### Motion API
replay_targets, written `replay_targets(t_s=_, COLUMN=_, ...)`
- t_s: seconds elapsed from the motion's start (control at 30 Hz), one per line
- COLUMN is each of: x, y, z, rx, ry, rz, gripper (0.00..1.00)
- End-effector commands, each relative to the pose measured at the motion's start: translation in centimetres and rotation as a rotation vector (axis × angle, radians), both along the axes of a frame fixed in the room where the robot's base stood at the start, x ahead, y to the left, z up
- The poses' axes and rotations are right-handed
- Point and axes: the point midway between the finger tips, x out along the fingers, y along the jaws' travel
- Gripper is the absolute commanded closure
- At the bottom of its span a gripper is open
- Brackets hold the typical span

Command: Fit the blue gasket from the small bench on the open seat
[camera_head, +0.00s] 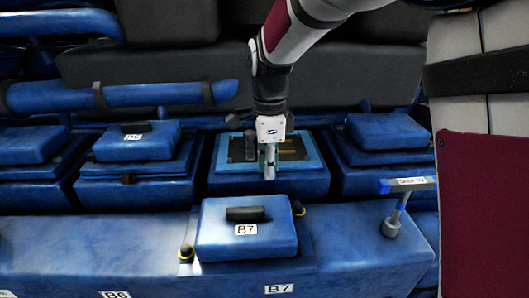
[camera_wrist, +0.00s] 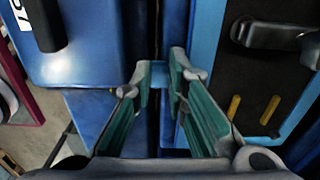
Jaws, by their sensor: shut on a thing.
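My gripper (camera_head: 269,172) is shut on the near edge of the blue gasket (camera_head: 232,167), a light-blue rectangular frame. In the wrist view, the fingertips (camera_wrist: 165,70) close on a light-blue strip at its side, and more of the gasket (camera_wrist: 300,120) borders the dark opening. The gasket lies over or on the open seat (camera_head: 290,146), around its dark interior; I cannot tell whether it is fully down. Dark metal parts and yellow pieces show inside the opening. My wrist and fingers hide part of the seat. The small bench is not identifiable.
A blue cover marked B7 (camera_head: 270,229) with a black handle lies on the blue ledge (camera_head: 350,245) in front. Closed covers flank the seat, left (camera_head: 138,146) and right (camera_head: 388,131). A labelled blue-ended bar on a post (camera_head: 397,215) stands at right. A blue pipe (camera_head: 160,95) runs behind left.

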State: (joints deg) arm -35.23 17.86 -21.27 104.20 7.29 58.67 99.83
Motion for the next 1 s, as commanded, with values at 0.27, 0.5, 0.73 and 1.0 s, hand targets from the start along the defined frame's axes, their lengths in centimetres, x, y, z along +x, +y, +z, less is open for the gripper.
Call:
replay_targets(t_s=0.27, x=-0.1, y=0.0, z=-0.1, rx=-0.001, ry=0.003, rz=0.000, gripper=0.68)
replay_targets(t_s=0.5, x=0.0, y=0.0, z=-0.1, rx=-0.001, ry=0.002, rz=0.000, gripper=0.62)
replay_targets(t_s=0.73, x=0.0, y=0.0, z=0.8, rx=0.001, ry=0.000, rz=0.001, gripper=0.62)
replay_targets(t_s=1.0, x=0.0, y=0.0, z=5.7, rx=0.002, ry=-0.004, rz=0.000, gripper=0.62)
